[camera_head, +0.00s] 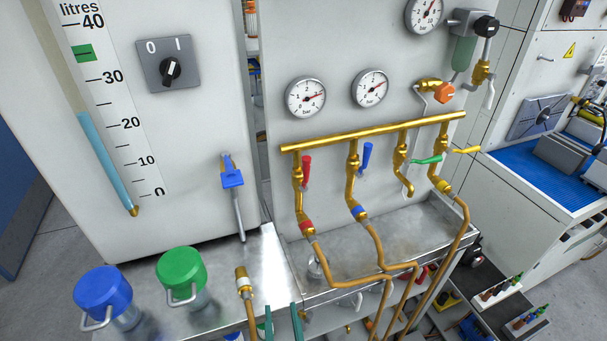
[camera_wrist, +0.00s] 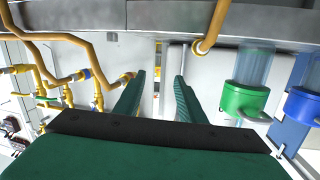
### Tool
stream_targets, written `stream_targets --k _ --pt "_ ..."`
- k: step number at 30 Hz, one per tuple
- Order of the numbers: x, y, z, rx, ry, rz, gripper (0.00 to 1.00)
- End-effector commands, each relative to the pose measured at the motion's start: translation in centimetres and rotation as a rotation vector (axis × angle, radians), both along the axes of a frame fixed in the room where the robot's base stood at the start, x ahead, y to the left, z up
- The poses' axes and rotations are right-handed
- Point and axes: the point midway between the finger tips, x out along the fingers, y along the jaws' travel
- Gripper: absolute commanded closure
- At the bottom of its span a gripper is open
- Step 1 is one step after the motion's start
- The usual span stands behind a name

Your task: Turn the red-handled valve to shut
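The red-handled valve (camera_head: 306,170) is the leftmost valve under the brass manifold pipe (camera_head: 374,131) in the head view. Its lever stands roughly upright, about in line with its downpipe. My gripper shows at the bottom edge of the head view as two green fingertips (camera_head: 283,318), below and apart from the valve. In the wrist view, which looks upside down, the green fingers (camera_wrist: 158,98) are spread with nothing between them. The red lever is not clearly visible there; a finger covers part of the piping near it.
A blue lever (camera_head: 367,157) is upright; green (camera_head: 426,160) and yellow (camera_head: 466,150) levers lie crosswise. Brass hoses (camera_head: 345,276) bend over the metal tray (camera_head: 395,238). Blue (camera_head: 103,290) and green (camera_head: 181,269) capped canisters stand left. A blue-handled tap (camera_head: 232,177) is on the left panel.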

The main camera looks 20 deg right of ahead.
Motion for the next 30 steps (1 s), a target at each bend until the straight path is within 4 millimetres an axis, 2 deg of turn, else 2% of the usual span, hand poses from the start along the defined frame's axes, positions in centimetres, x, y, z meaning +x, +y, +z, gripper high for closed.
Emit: stream_targets --k 1,6,11,15,21,24,30 --pt "1.6 -0.9 1.5 0.0 -0.019 -0.009 0.64" --pt "5.6 -3.3 5.5 0.001 -0.046 -0.02 0.64" --pt "8.7 -5.5 10.0 -0.008 -0.071 -0.023 0.64" --pt "10.9 -7.3 14.3 -0.026 -0.09 -0.021 0.64" --pt "12.7 -9.7 20.5 -0.062 -0.11 -0.018 0.64" --pt "13.1 -10.5 22.9 -0.08 -0.113 -0.017 0.64" --pt "13.3 -11.4 25.6 -0.102 -0.116 -0.014 0.64"
